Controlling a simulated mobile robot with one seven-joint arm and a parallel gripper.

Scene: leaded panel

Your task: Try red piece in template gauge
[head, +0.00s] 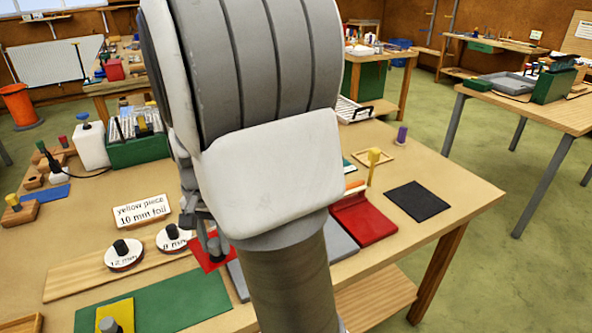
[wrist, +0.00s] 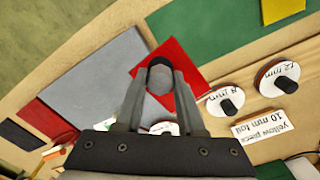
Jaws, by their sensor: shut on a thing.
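The red piece (wrist: 178,58) is a flat red square with a grey, dark-topped knob. My gripper (wrist: 160,82) is shut on that knob, one finger on each side. In the head view my gripper (head: 205,225) is partly hidden by my arm, with a corner of the red piece (head: 203,262) showing below it. The red piece overlaps the grey mat's edge in the wrist view; its height is unclear. I cannot tell for sure which thing is the template gauge; a thin wooden frame (head: 389,157) lies at the table's far right.
A green mat (head: 165,306) holds the yellow piece (head: 122,310). Two white discs with black knobs, marked 12 mm (head: 122,262) and 8 mm, sit by a "yellow piece 10 mm foil" card (head: 142,211). A red tray (head: 370,222) and dark mat (head: 418,200) lie right.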

